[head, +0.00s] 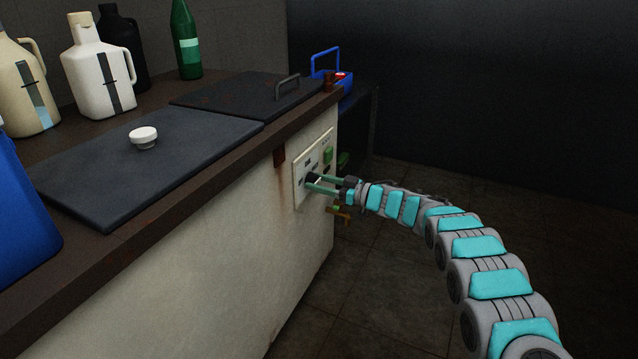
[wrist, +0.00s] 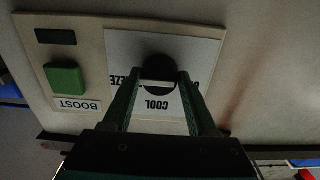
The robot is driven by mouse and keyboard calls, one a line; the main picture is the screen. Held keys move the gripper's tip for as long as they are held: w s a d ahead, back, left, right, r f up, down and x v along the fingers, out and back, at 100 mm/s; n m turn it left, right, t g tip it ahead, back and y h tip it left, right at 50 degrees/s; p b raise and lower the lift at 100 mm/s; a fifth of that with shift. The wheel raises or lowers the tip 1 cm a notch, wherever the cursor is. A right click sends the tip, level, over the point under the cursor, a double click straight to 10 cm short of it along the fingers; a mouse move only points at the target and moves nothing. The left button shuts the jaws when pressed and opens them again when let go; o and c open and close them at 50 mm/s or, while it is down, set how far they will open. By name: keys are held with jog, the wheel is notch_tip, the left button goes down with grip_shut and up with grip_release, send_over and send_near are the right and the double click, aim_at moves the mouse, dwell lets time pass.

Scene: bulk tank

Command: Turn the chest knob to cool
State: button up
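The chest knob (wrist: 158,68) is round and black, on a white label plate of the control panel (head: 300,192). In the wrist view the lettering is upside down: COOL stands just below the knob, and a word ending in EZE is at its left, partly covered by a finger. Lettering at the right is mostly hidden by the other finger. A pale bar crosses the knob's lower edge, between the fingers. My gripper (wrist: 160,82) has one green finger on each side of the knob, with no visible gap. In the head view my gripper (head: 316,182) reaches the panel from the right.
A green BOOST button (wrist: 65,79) and a dark slot (wrist: 55,37) share the panel. A brown-handled valve (head: 340,213) sits low beside it. The chest top holds dark lids (head: 200,135), jugs (head: 95,65) and a green bottle (head: 186,40). The floor at right is clear.

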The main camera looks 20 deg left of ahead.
jog(key=c, duration=0.8)
jog(key=shift+c, duration=0.2)
jog(key=shift+n, duration=0.3)
jog(key=n+b, duration=0.2)
jog(key=n, duration=0.1)
jog(key=shift+f+n, duration=0.15)
jog(key=shift+n, duration=0.25)
jog(key=n+b, duration=0.3)
jog(key=n, duration=0.1)
jog(key=n+b, duration=0.3)
jog(key=n, duration=0.1)
jog(key=shift+f, duration=0.15)
jog(key=n+b, duration=0.3)
jog(key=n, duration=0.2)
jog(key=shift+s+r+n, duration=0.1)
jog(key=shift+r+n, duration=0.1)
jog(key=shift+n, duration=0.1)
